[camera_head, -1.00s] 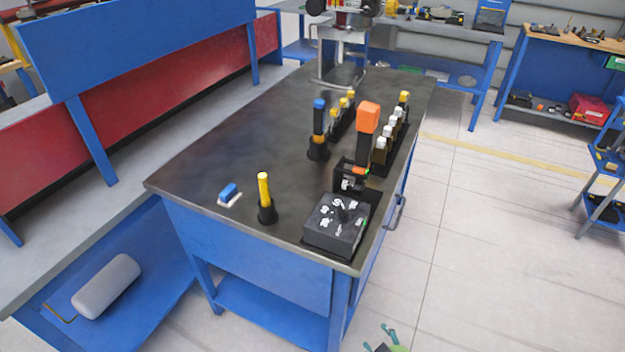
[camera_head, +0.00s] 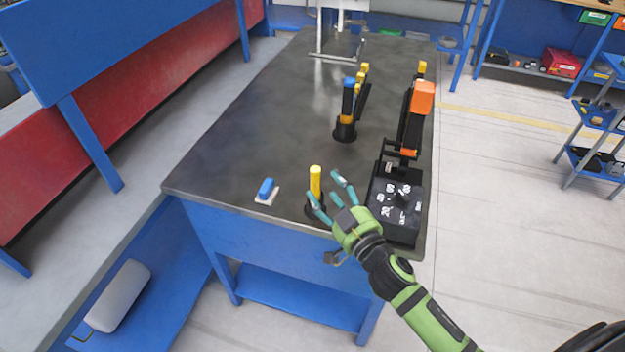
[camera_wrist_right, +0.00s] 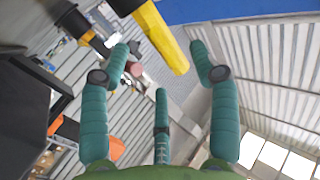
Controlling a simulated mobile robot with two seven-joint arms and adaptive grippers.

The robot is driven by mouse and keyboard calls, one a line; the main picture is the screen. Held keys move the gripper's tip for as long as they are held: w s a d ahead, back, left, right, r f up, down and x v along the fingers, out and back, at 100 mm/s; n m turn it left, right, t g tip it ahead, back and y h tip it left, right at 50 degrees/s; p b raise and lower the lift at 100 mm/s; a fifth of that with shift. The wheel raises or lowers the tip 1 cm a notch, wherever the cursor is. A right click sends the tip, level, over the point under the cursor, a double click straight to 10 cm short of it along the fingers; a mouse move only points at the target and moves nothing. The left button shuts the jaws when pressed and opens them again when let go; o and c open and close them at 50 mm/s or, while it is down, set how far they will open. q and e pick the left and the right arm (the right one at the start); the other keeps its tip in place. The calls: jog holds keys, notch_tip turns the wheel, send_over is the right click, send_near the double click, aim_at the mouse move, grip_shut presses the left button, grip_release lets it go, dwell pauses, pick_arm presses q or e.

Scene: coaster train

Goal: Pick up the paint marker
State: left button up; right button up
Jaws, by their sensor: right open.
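A yellow marker (camera_head: 315,181) stands upright in a black round holder (camera_head: 311,211) near the front edge of the dark table. I take it to be the paint marker. My right gripper (camera_head: 331,192) is open, with its teal fingers around the near and right side of the marker in the head view. In the right wrist view the yellow marker (camera_wrist_right: 166,38) shows ahead between the spread fingers (camera_wrist_right: 165,75), and contact cannot be made out. Part of the holder is hidden behind the fingers. My left gripper is not in view.
A blue and white eraser-like block (camera_head: 266,190) lies left of the marker. A black control box (camera_head: 397,207) stands close on the right. A blue-topped tool in a stand (camera_head: 347,108) and an orange-topped device (camera_head: 422,98) stand farther back. The tabletop's left middle is clear.

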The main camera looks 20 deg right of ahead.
aim_at(318, 168)
jog(key=w, duration=0.2)
jog(key=w+a+p, duration=0.1)
jog(key=shift+w+r, duration=0.2)
jog(key=shift+w, duration=0.2)
jog(key=shift+w+a+f, duration=0.15)
jog(key=shift+w, duration=0.3)
jog(key=c, duration=1.2)
jog(key=shift+r+p, duration=0.45)
jog(key=shift+r, duration=1.8)
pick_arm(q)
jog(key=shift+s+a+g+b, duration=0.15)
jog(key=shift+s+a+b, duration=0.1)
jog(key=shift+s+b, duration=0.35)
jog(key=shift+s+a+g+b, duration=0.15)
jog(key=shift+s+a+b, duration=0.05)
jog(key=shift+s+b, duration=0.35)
pick_arm(e)
jog(key=shift+w+d+r, duration=0.8)
jog(key=shift+d+r, duration=0.3)
jog(key=shift+d, duration=0.65)
jog(key=shift+w+d+r, duration=0.85)
jog(key=shift+d+r, duration=0.25)
jog(key=shift+d, duration=0.7)
jog(key=shift+w+d+r, duration=0.8)
jog(key=shift+d+r, duration=0.3)
jog(key=shift+d, duration=0.65)
